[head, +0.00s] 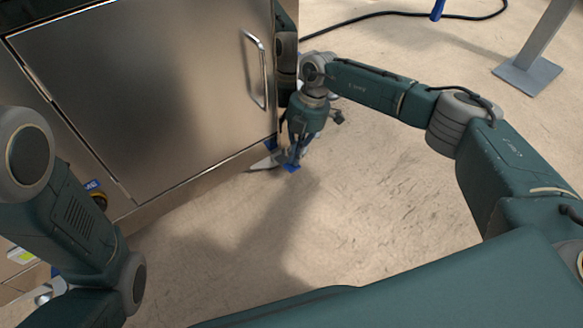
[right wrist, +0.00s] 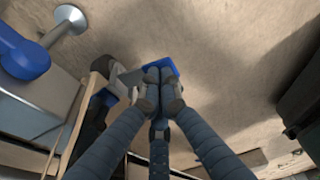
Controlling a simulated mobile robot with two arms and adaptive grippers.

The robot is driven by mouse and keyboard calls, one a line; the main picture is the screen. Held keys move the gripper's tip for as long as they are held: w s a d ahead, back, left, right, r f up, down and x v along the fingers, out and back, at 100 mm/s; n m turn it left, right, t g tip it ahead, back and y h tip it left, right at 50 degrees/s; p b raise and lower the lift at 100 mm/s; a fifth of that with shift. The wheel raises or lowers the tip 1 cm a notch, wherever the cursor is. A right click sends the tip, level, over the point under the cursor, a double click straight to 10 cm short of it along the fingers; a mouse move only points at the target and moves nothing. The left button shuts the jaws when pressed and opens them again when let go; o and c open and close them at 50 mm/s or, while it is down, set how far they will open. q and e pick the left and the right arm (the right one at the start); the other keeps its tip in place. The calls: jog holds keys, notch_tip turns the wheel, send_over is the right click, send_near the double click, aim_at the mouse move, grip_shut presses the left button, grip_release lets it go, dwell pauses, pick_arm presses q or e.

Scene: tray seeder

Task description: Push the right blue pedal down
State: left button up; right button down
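The right blue pedal (head: 291,168) shows as a small blue patch low by the right corner of the steel cabinet in the head view. My right gripper (head: 297,152) points down at it and hides most of it. In the right wrist view, my right gripper's fingertips (right wrist: 160,76) are together, with the blue pedal (right wrist: 171,67) showing just beyond them. The tips overlap the pedal; I cannot tell whether they touch it or how far it is down.
The steel cabinet (head: 150,95) with a bar handle (head: 256,70) stands left of my right gripper. A black cable (head: 400,14) and a metal post foot (head: 528,75) are at the back right. The floor (head: 370,190) in front is clear.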

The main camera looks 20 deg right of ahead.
jog(key=shift+d+b+x, duration=0.2)
jog(key=shift+b+x, duration=0.1)
jog(key=shift+x, duration=0.6)
jog(key=shift+d+b+x, duration=0.2)
jog(key=shift+b+x, duration=0.05)
jog(key=shift+x, duration=0.7)
jog(key=shift+w+d+r, duration=0.15)
jog(key=shift+w+r, duration=0.05)
jog(key=d+p, duration=0.1)
jog(key=w+d, duration=0.1)
jog(key=shift+d+r, duration=0.25)
jog(key=shift+r, duration=0.15)
